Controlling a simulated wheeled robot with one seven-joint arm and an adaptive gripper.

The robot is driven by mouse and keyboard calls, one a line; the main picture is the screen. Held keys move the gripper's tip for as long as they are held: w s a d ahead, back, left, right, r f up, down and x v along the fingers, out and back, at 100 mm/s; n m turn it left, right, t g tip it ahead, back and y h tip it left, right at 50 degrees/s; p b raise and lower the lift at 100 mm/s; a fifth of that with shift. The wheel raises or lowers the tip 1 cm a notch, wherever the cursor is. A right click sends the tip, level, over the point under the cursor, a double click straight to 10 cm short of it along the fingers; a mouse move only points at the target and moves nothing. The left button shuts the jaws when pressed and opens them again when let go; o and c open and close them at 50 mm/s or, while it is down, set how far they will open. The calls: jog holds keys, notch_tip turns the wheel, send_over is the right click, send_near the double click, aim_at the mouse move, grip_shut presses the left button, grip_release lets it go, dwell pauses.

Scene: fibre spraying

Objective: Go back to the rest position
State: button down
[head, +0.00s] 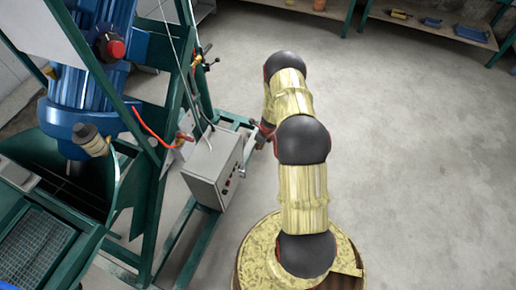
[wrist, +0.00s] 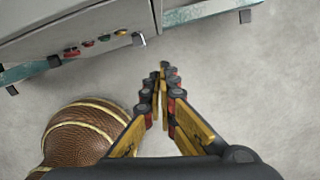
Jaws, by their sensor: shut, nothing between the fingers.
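My gripper (wrist: 164,72) is shut and empty in the wrist view, its fingertips together over bare concrete floor. In the head view my arm, wrapped in yellowish cover with dark joints, reaches up from the bottom and bends back to the left. There my gripper (head: 264,137) shows only in part at the arm's left side, close to the right of a grey control box (head: 213,168). In the wrist view the control box (wrist: 80,30) is at the upper left, with its row of buttons, and the fingertips look apart from it.
A green-framed machine with a blue motor (head: 85,95) fills the left side of the head view. Shelves with tools, among them a blue one (head: 455,28), stand at the back. The floor (head: 420,150) on the right is clear. A brown rounded thing (wrist: 85,135) shows at the wrist view's lower left.

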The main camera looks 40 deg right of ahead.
jog(key=p+v, duration=0.1)
jog(key=v, duration=0.5)
jog(key=shift+d+r, duration=0.2)
jog(key=shift+d, duration=0.1)
